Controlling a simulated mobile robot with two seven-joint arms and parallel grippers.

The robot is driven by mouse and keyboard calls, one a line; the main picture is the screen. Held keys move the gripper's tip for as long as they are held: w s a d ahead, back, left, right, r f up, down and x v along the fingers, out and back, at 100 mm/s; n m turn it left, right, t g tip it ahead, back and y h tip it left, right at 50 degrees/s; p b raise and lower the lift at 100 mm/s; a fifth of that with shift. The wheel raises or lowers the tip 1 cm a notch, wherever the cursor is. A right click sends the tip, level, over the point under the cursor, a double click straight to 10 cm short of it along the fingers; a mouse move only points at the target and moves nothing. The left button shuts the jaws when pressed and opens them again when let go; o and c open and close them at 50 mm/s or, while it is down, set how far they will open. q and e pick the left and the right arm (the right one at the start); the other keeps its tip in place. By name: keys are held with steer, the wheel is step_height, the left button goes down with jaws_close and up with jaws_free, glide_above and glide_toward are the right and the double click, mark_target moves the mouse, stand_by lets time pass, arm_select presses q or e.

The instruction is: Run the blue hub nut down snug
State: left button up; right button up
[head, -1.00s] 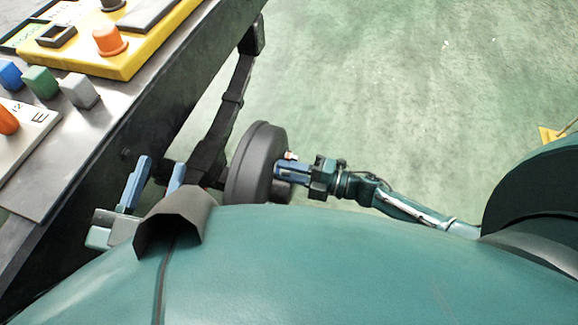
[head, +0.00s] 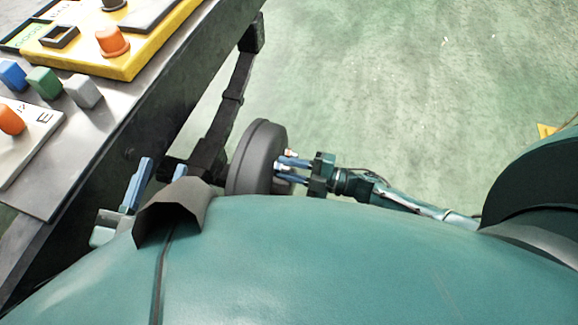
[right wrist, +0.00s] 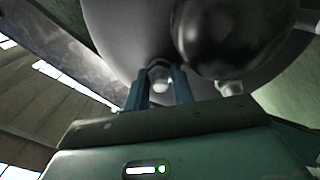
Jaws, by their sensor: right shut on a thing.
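A dark grey wheel hub drum (head: 252,158) hangs on a black arm beside the bench, and its round face also fills the top of the right wrist view (right wrist: 120,30). Pale stud ends (head: 290,154) stick out of its right face. My right gripper (head: 280,170) points left at the hub face. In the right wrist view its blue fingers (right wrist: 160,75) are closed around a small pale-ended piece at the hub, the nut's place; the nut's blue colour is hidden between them. My left gripper (head: 155,166) is open and empty, left of the hub.
A metal bench (head: 120,95) at the left bears a yellow panel (head: 130,62) with an orange knob, coloured blocks (head: 43,82) and a light board (head: 25,150). A rounded dark part (right wrist: 215,40) bulges near the fingers.

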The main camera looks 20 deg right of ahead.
steer(key=shift+s+d+f, duration=0.1)
steer(key=shift+d, duration=0.05)
steer(key=o, duration=1)
steer(key=shift+d, duration=0.1)
